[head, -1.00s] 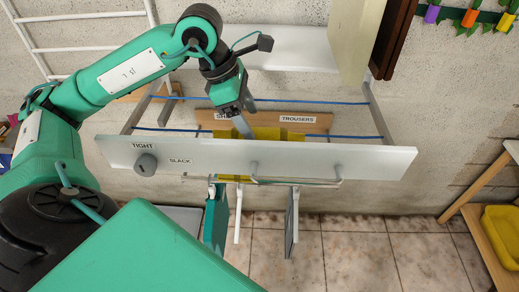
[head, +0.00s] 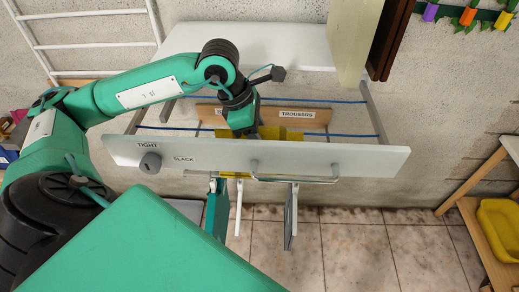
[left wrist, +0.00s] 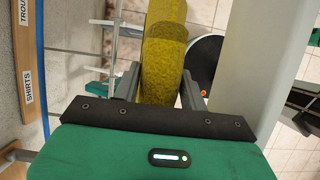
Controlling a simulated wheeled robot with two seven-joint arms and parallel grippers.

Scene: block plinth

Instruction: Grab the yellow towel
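The yellow towel (head: 290,134) hangs at the rack behind the white front board. Part of it shows above the board and a strip shows below it. In the left wrist view the towel (left wrist: 163,50) runs down between the two fingers of my left gripper (left wrist: 161,78). The fingers stand apart on either side of it, and I see no firm squeeze. In the head view my left gripper (head: 246,130) reaches down at the towel behind the board; its fingertips are mostly hidden. My right gripper is in neither view.
The white board (head: 350,160) with a grey knob (head: 150,163) stands in front of the towel. Blue cords (head: 355,136) cross behind it, with a wooden label strip (head: 300,115). Hanging panels (head: 291,215) are below. A yellow tub (head: 500,228) sits at right.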

